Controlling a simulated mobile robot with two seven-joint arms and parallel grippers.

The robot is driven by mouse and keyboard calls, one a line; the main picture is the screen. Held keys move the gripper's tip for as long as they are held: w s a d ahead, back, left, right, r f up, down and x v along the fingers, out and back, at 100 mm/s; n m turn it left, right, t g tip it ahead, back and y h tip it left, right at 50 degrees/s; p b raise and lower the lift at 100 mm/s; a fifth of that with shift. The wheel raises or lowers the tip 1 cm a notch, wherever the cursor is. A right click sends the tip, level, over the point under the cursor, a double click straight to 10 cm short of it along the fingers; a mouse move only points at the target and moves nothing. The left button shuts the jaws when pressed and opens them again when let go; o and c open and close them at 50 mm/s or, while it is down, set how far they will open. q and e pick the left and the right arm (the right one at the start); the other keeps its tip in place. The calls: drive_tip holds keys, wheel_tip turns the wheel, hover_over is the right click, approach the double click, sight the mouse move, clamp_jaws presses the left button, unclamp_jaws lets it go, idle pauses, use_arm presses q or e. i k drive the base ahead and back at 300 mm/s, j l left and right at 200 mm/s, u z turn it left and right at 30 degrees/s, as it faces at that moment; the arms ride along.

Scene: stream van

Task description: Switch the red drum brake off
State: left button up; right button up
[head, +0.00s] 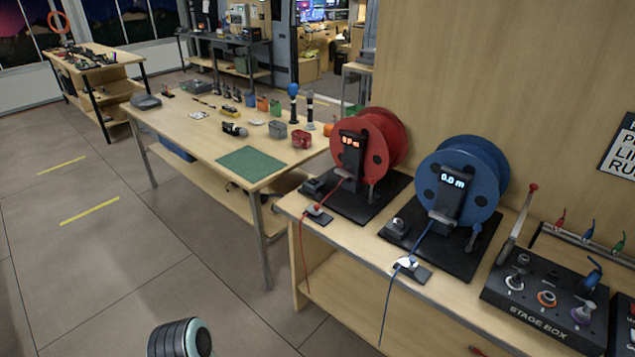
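The red cable drum (396,134) stands on a black base plate (352,208) at the left end of the wooden bench. A dark post with a small lit red readout (350,143) stands in front of it. A small dark box (314,186) sits on the plate's left side and may be the brake control; its setting is too small to tell. A red cable (304,240) runs from the drum over the bench edge and hangs down. Neither of my grippers is in view.
A blue drum (476,170) with its own readout and cable stands right of the red one. A stage box (545,300) with connectors is further right. A long table (200,130) with a green mat (250,164) stands behind left. The floor at left is clear.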

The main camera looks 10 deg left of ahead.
sight(371, 191)
drive_tip(key=i+j, duration=0.35)
drive_tip(key=j, duration=0.2)
drive_tip(key=i+j, duration=0.35)
drive_tip(key=j, duration=0.15)
drive_tip(key=i+j, duration=0.3)
drive_tip(key=j, duration=0.25)
drive_tip(key=i+j+u, duration=0.1)
drive_tip(key=i+j, duration=0.25)
drive_tip(key=j, duration=0.15)
drive_tip(key=i+j, duration=0.35)
drive_tip(key=j, duration=0.15)
